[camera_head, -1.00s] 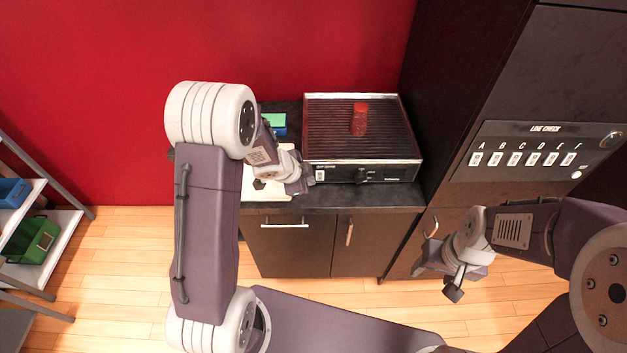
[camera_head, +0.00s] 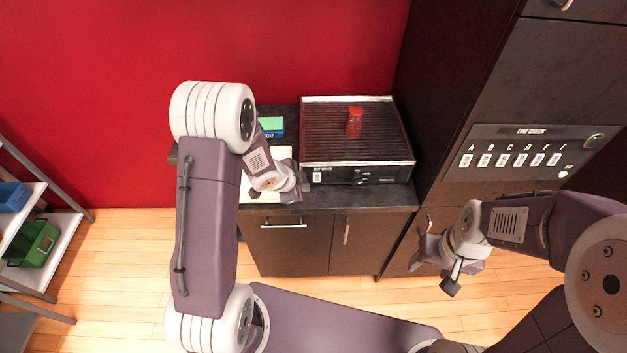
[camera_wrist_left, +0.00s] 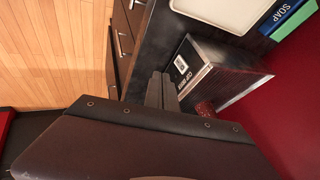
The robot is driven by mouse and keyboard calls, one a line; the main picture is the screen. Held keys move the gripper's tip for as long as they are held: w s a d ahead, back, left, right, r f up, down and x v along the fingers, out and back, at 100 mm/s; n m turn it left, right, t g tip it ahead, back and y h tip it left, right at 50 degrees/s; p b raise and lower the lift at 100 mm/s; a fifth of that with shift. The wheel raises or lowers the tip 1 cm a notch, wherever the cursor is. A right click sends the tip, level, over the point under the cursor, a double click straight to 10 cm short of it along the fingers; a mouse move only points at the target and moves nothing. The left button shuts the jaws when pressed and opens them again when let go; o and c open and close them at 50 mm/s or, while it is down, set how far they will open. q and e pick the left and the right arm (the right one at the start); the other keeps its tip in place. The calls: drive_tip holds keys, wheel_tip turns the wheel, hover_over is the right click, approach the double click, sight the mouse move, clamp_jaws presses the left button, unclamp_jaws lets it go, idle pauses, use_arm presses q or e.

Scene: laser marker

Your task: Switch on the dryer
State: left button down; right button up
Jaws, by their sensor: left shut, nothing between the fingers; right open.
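The dryer (camera_head: 400,166), a dark box with a ribbed top, stands on the dark counter. A small white switch (camera_head: 317,177) is at the left end of its front panel, with a dark knob (camera_head: 358,178) further right. A red cup (camera_head: 355,122) stands on top. In the left wrist view the dryer's labelled front (camera_wrist_left: 187,70) and the switch (camera_wrist_left: 180,61) show close to the fingers. My left gripper (camera_head: 297,193) is shut and empty, just left of and in front of the switch, apart from it; its fingers show in the left wrist view (camera_wrist_left: 159,90). My right gripper (camera_head: 432,272) is open and empty, low in front of the cabinets.
A white board (camera_head: 262,195) and a green-and-blue soap box (camera_head: 271,126) are on the counter left of the dryer. A tall dark cabinet with a LINE CHECK panel (camera_head: 520,150) stands at the right. A shelf with blue and green bins (camera_head: 32,243) is far left.

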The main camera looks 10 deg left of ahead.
sight(317, 177)
use_arm(q)
drive_tip(key=x, duration=0.9)
drive_tip(key=shift+w+f, duration=0.25)
drive_tip(key=shift+f, duration=0.05)
drive_tip(key=w+p, duration=0.3)
drive_tip(key=shift+w+a+f, duration=0.2)
drive_tip(key=shift+a+f, duration=0.05)
drive_tip(key=shift+a, duration=0.1)
drive_tip(key=shift+w+a+f, duration=0.2)
drive_tip(key=shift+w, duration=0.1)
drive_tip(key=shift+w, duration=0.1)
